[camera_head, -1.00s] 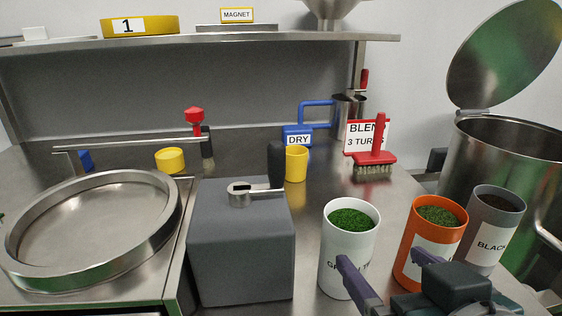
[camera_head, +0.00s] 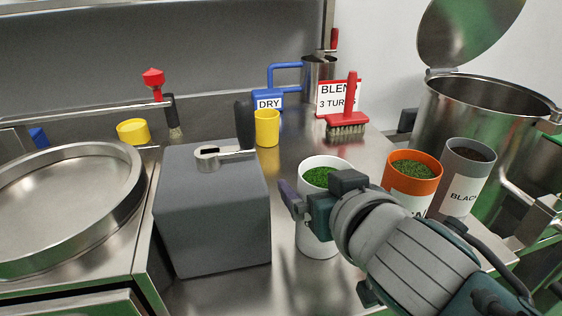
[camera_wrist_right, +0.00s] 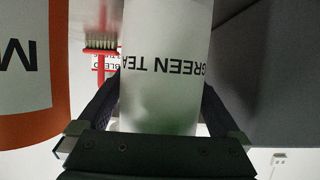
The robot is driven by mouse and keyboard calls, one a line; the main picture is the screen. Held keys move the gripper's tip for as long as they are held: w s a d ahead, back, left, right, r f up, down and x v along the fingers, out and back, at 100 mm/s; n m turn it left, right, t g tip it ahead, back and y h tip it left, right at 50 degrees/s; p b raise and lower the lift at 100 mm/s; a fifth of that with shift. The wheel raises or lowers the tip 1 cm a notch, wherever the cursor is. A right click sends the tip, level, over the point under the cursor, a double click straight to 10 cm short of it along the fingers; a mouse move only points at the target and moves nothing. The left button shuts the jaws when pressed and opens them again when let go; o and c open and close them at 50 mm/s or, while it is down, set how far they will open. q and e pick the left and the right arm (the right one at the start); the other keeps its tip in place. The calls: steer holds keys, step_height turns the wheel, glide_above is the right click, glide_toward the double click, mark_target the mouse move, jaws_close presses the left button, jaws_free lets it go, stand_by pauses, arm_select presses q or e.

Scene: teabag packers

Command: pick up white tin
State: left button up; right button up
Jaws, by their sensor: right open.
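The white tin (camera_head: 316,240) stands upright on the steel counter, full of green leaves. My right gripper (camera_head: 308,200) is at its upper part in the head view, and my wrist hides much of its right side. In the right wrist view the tin (camera_wrist_right: 165,65), lettered GREEN TEA, lies between the two spread fingers of my right gripper (camera_wrist_right: 160,105). The jaws are open, one finger on each side; whether either touches the tin I cannot tell. My left gripper is not in view.
An orange tin (camera_head: 411,172) and a grey tin (camera_head: 466,178) stand close on the right. A grey box with a crank (camera_head: 212,215) is on the left. A yellow cup (camera_head: 267,128) and a red brush (camera_head: 347,123) stand behind. A large open steel drum (camera_head: 480,110) is at the right.

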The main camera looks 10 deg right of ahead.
steer(key=shift+w, duration=0.1)
steer(key=c, duration=1)
steer(key=shift+c, duration=0.7)
